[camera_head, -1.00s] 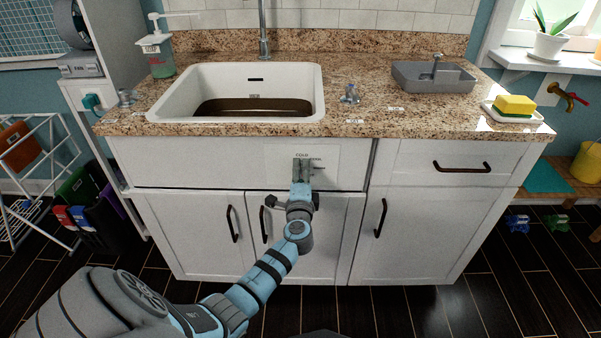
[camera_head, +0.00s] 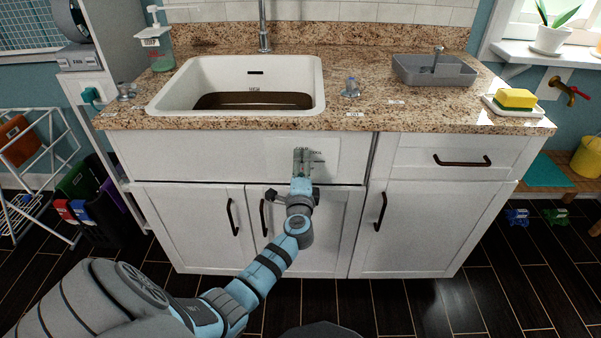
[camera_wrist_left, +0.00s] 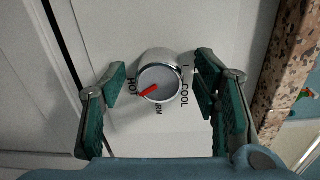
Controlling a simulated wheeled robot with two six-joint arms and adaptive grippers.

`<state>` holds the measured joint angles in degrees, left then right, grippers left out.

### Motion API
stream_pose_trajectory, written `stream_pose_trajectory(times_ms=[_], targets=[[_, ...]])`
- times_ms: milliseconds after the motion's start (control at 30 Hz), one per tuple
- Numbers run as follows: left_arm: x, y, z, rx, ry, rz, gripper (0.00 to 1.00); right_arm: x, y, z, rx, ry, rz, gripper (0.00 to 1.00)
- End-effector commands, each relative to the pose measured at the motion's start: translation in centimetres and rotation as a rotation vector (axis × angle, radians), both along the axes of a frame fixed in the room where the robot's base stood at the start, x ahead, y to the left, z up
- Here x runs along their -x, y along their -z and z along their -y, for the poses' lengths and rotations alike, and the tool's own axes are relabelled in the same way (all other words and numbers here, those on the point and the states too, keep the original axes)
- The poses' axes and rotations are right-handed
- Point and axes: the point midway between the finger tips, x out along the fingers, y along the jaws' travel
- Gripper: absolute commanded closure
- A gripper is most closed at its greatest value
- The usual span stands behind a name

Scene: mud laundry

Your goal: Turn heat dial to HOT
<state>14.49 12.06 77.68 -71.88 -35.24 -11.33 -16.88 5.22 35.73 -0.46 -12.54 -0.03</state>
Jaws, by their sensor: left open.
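The heat dial (camera_wrist_left: 165,80) is a round silver knob on a white panel. In the left wrist view its red pointer aims lower left, between the HOT label and the partly hidden WARM label, nearer HOT. COOL is printed to its right. My left gripper (camera_wrist_left: 161,82) is open, with one green-padded finger on each side of the dial and visible gaps between the fingers and knob. In the head view my left gripper (camera_head: 301,163) is in front of the panel (camera_head: 327,158) and hides the dial. My right gripper is not in view.
The panel is on the white cabinet front below the counter edge (camera_head: 215,124) and sink (camera_head: 165,108). A soap dish with a yellow sponge (camera_head: 516,98) and a grey tray (camera_head: 434,72) stand on the counter at right.

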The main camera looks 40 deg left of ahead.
Motion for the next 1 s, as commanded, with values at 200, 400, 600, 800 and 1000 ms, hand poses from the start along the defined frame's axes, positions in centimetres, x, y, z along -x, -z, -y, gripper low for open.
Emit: stream_pose_trajectory(times_ms=[200, 400, 600, 800, 1000], targets=[[3.8, 0.0, 2.9, 0.005, 0.001, -0.001, 0.44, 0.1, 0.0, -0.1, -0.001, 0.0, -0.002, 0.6], [7.9, -0.1, 6.0, 0.005, 0.0, -0.003, 0.44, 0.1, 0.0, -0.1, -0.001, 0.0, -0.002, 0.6], [9.3, -0.3, 7.1, 0.003, 0.0, -0.002, 0.44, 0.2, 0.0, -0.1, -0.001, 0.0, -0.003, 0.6], [9.3, -0.3, 7.1, 0.001, 0.0, -0.002, 0.44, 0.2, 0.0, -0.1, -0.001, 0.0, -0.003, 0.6], [9.2, -0.3, 7.1, 0.001, 0.0, -0.002, 0.44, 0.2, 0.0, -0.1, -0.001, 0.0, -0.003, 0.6]])
